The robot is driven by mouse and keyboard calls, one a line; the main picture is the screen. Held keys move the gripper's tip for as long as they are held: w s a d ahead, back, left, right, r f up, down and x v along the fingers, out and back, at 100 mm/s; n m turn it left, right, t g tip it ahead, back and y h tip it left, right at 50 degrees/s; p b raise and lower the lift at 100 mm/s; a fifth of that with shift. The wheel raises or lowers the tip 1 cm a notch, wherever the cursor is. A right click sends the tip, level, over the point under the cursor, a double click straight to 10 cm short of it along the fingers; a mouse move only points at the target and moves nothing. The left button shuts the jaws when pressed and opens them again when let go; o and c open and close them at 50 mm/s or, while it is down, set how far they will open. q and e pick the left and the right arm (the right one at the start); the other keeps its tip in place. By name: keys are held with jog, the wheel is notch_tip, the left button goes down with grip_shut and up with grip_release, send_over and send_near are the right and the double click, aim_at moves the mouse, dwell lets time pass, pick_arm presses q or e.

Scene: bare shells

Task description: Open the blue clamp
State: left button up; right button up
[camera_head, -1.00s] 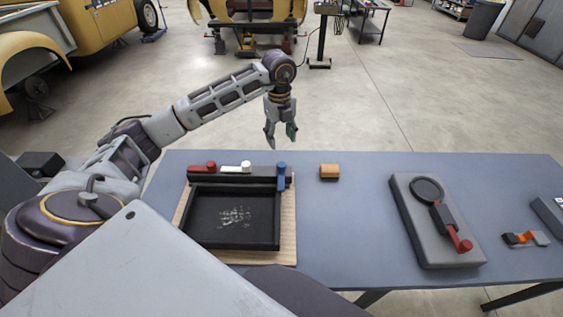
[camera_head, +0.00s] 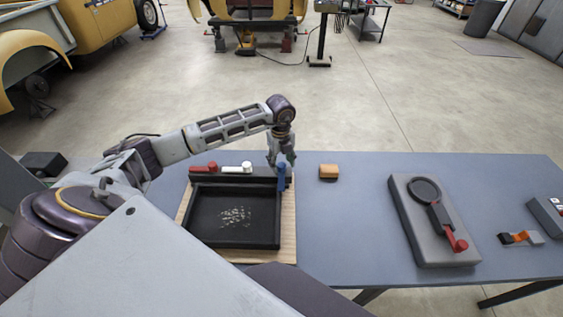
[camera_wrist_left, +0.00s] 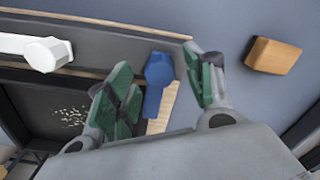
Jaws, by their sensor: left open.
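The blue clamp (camera_head: 282,176) is at the right end of the black bar behind the black tray (camera_head: 281,225). Its lever points toward the tray's front, unlike the red and white ones, which lie along the bar. My left gripper (camera_head: 281,160) is open, pointing down just above the blue clamp. In the left wrist view the blue clamp (camera_wrist_left: 157,82) lies between the green-padded fingers of the left gripper (camera_wrist_left: 165,85), with no clear contact. My right gripper is not in view.
A red clamp (camera_head: 203,168) and a white clamp (camera_head: 237,168) sit left on the same bar. A wooden block (camera_head: 329,171) lies to the right. Further right are a grey plate (camera_head: 464,254) with a red-handled lever and a small orange part (camera_head: 519,237).

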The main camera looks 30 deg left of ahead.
pick_arm(q)
jog(key=shift+f, duration=0.35)
grip_shut()
